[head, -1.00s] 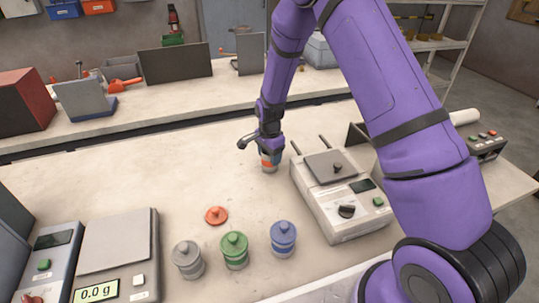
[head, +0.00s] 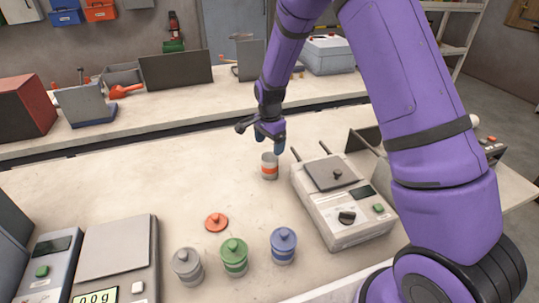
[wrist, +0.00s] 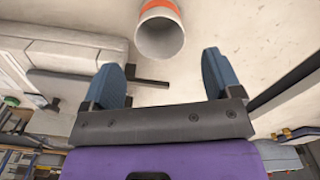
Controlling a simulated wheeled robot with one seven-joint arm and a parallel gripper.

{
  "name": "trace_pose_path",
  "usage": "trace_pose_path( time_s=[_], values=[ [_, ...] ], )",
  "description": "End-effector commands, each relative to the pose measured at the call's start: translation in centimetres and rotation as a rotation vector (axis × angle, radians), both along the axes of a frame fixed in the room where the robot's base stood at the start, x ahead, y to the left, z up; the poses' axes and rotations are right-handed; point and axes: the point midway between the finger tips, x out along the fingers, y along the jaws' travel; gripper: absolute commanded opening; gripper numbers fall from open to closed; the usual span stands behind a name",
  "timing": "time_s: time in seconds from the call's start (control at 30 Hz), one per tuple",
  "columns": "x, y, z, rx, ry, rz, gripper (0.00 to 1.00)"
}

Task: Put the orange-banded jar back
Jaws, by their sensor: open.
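The orange-banded jar (head: 269,167) stands upright on the table, left of the white sealing machine, with no lid on it. In the wrist view the jar (wrist: 160,32) shows its open mouth, and its inside looks empty. My gripper (head: 270,143) is open and empty, just above and behind the jar, apart from it. In the wrist view my gripper's two blue fingers (wrist: 164,75) are spread wide, with the jar beyond their tips. An orange lid (head: 216,222) with a knob lies on the table, nearer and to the left of the jar.
A scale (head: 115,248) is at the left. The white machine (head: 341,200) with upright rods stands close on the jar's right. The table left of the jar is clear.

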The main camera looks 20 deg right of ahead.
Motion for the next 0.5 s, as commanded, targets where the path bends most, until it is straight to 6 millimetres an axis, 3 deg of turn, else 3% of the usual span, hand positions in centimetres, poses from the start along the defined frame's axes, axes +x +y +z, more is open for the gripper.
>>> trace_pose_path(
  time_s=[0.2,0.5],
  values=[
    [0.0,0.0,3.1,0.0,-0.001,0.0,0.84],
    [-0.1,0.0,4.2,0.001,0.001,0.001,0.84]
  ],
)
